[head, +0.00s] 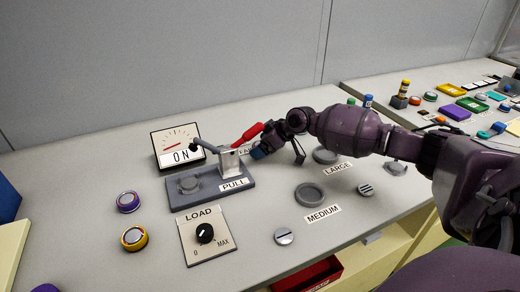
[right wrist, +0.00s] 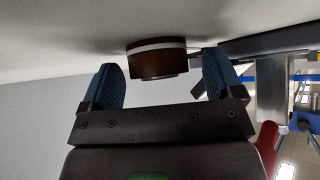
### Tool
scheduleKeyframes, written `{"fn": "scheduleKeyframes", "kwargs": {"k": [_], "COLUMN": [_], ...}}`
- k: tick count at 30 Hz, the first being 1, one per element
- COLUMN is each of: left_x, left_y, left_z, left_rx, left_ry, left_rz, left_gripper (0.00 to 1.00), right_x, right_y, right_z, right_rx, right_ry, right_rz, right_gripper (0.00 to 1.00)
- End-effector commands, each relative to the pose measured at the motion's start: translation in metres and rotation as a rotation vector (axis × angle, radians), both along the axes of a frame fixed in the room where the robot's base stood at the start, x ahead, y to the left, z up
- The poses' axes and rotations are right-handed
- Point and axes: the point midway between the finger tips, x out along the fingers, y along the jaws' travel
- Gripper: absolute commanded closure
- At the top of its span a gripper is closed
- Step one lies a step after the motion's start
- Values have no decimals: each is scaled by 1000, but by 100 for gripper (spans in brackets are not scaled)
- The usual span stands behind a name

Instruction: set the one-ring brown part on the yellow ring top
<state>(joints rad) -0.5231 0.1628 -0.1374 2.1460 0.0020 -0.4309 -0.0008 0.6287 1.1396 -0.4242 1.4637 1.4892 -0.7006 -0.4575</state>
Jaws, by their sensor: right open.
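The one-ring brown part (right wrist: 158,64) is a short dark brown cylinder with one pale band, seen in the right wrist view against the grey table. In the head view I cannot make it out; my gripper and the press are around that area. My right gripper (right wrist: 165,85) is open, with its blue-padded fingers apart and the brown part ahead between them, not clamped. The yellow ring part (head: 134,238), with a silvery top, stands at the front left of the table. My left gripper is not in view.
A grey press (head: 210,187) with a red handle (head: 248,134) stands between my gripper and the yellow ring part. A purple ring part (head: 128,201), a load dial plate (head: 207,237) and an ON meter (head: 178,146) are nearby. Grey round pads lie to the right.

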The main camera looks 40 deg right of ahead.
Motion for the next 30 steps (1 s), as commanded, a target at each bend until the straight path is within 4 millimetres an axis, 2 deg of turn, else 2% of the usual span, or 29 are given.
{"fn": "scheduleKeyframes", "kwargs": {"k": [1,2,14,23,26,30], "left_x": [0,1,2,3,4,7], "left_y": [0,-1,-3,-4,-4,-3], "left_z": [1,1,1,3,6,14], "left_rx": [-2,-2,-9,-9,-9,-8], "left_ry": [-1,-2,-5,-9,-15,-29], "left_rz": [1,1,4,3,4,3], "left_gripper": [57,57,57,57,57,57], "right_x": [0,0,0,0,1,1], "right_y": [0,0,0,0,0,-1], "right_z": [0,0,1,7,19,48], "right_rx": [0,0,0,0,0,-1], "right_ry": [0,0,-2,-4,-7,-11], "right_rz": [0,0,-1,1,0,0], "right_gripper": [17,22,83,84,84,84]}}
